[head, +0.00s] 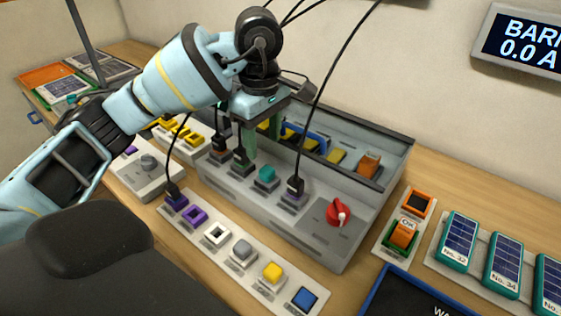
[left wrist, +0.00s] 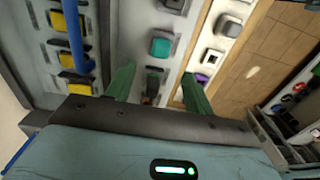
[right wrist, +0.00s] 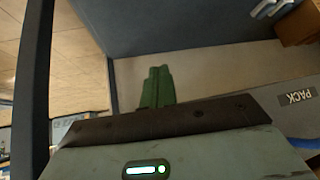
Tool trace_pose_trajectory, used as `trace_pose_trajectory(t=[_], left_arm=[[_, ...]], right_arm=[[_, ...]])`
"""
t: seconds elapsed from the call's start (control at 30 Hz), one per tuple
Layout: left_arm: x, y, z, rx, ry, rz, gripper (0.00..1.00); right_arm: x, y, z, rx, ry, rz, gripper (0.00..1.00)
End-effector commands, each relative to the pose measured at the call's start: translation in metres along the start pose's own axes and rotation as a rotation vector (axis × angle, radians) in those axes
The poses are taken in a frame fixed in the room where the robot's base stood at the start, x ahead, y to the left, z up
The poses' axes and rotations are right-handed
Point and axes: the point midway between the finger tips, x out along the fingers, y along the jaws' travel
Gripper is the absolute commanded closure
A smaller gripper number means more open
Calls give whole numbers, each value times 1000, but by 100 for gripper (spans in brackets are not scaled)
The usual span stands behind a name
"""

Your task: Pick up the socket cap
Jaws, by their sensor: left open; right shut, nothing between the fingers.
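A teal square cap (head: 267,174), which looks like the socket cap, sits on a socket of the grey panel box (head: 315,250). It also shows in the left wrist view (left wrist: 161,47), beyond the fingertips. My left gripper (head: 236,150) is open above the panel, to the left of the cap. In the left wrist view its green fingers (left wrist: 158,82) are spread apart, with a dark plug (left wrist: 152,88) showing between them. I cannot tell whether they touch it. My right gripper (right wrist: 158,84) is shut and empty, away from the panel.
Black cables and plugs (head: 295,186) stand beside the cap. A red knob (head: 338,213) is at the panel's right. A strip in front holds grey (head: 242,250), yellow (head: 272,271) and blue (head: 305,298) caps. A raised tray (head: 395,142) with yellow pieces stands behind.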

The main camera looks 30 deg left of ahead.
Motion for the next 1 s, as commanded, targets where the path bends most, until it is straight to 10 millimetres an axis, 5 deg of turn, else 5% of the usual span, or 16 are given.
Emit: trace_pose_trajectory(t=[0.3, 0.67, 1.0], left_arm=[[13, 0, 0, -1, 2, -4, 47], [32, 1, 2, 0, 0, -2, 47], [74, 4, 5, 0, 1, -1, 47]], right_arm=[[-8, -4, 24, 10, -50, -4, 100], [-5, -3, 12, 8, -27, -2, 100], [-5, -2, 3, 6, -10, -1, 100]])
